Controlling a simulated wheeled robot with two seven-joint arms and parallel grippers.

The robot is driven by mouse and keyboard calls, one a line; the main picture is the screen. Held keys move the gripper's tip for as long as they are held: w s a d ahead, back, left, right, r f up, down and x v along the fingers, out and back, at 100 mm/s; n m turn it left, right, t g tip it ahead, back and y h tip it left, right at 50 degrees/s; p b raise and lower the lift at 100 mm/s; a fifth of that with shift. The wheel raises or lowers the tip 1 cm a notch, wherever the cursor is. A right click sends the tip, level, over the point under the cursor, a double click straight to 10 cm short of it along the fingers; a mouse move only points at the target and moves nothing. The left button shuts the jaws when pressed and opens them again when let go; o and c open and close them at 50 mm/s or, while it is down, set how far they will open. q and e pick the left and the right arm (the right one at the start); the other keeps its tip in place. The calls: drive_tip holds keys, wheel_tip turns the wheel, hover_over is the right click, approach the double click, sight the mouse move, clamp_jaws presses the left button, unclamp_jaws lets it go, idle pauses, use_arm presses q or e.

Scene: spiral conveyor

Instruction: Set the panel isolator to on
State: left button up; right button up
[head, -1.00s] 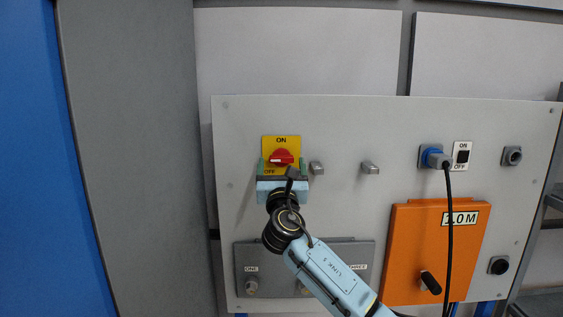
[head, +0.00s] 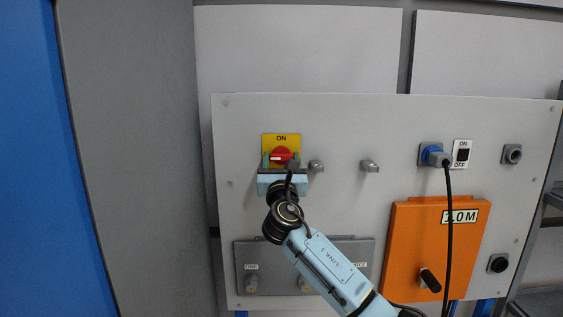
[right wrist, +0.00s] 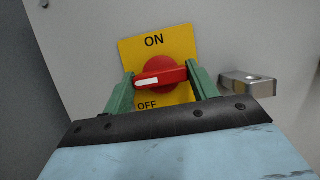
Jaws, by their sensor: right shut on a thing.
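The panel isolator is a red rotary knob (head: 282,156) on a yellow plate (head: 281,139) at the upper left of the grey panel. The plate reads ON at the top; in the right wrist view OFF shows at its lower left. The red knob (right wrist: 162,78) has a handle lying about level, with a white mark at its left end. My right gripper (right wrist: 162,85) has its green fingers on both sides of the knob, shut on the handle's ends. In the head view the gripper (head: 281,160) covers the plate's lower part. My left gripper is not in view.
Metal latches (head: 369,166) stick out right of the isolator, one (right wrist: 247,83) close to my right finger. A grey plate (head: 362,250) lies below.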

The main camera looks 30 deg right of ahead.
drive_tip(key=shift+f+m, duration=0.1)
drive_tip(key=shift+m, duration=0.2)
drive_tip(key=m+g+h+b, duration=0.1)
drive_tip(key=m, duration=0.1)
drive_tip(key=m+g+h+b, duration=0.1)
drive_tip(key=m, duration=0.2)
drive_tip(key=shift+a, duration=0.1)
drive_tip(key=m+g+h, duration=0.1)
drive_tip(key=m, duration=0.3)
drive_tip(key=shift+g+b, duration=0.3)
drive_tip(key=shift+b, duration=0.1)
drive_tip(key=m, duration=0.1)
drive_tip(key=m+g, duration=0.1)
drive_tip(key=m, duration=0.1)
drive_tip(key=shift+w+m+g+h, duration=0.1)
drive_tip(key=shift+m+g+h, duration=0.2)
drive_tip(key=m, duration=0.1)
drive_tip(key=m+g, duration=0.1)
drive_tip(key=m, duration=0.1)
drive_tip(key=m+g, duration=0.1)
drive_tip(key=m, duration=0.1)
drive_tip(key=shift+a+r, duration=0.1)
drive_tip(key=shift+r, duration=0.15)
drive_tip(key=shift+m+g+y+p, duration=0.5)
drive_tip(key=shift+m+g+p, duration=0.15)
drive_tip(key=shift+m, duration=1.35)
